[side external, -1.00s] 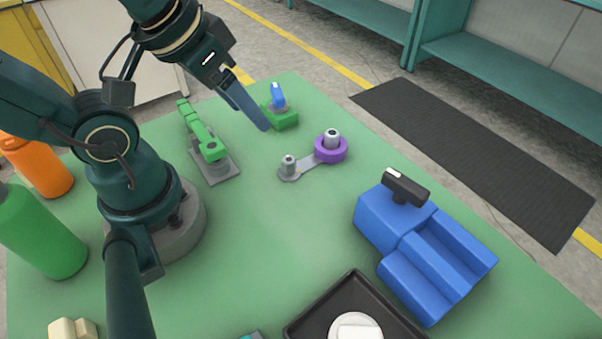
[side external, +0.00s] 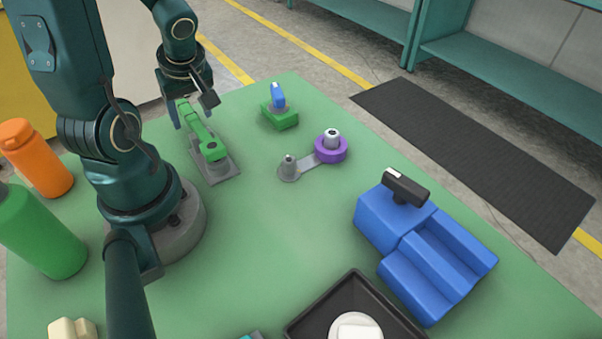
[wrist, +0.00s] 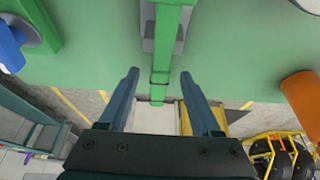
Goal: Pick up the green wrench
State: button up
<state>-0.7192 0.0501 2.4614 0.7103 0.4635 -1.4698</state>
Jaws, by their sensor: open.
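The green wrench (side external: 203,132) rests on a grey stand (side external: 222,172) on the green table, with its far end raised off the table. In the wrist view the wrench (wrist: 160,78) runs down the middle, between my two blue fingers. My gripper (side external: 190,120) is at the wrench's far end, with its fingers pointing down. It also shows in the wrist view (wrist: 160,75), open, with a gap on each side of the wrench. Whether the fingers are low enough to enclose it fully is hard to tell.
A green block with a blue part (side external: 279,112) stands to the right. An orange bottle (side external: 35,160) and a green bottle (side external: 38,235) stand left.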

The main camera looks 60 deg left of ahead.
aim_at(192, 117)
jog(key=shift+x, duration=1.55)
jog(key=shift+c, duration=0.3)
grip_shut()
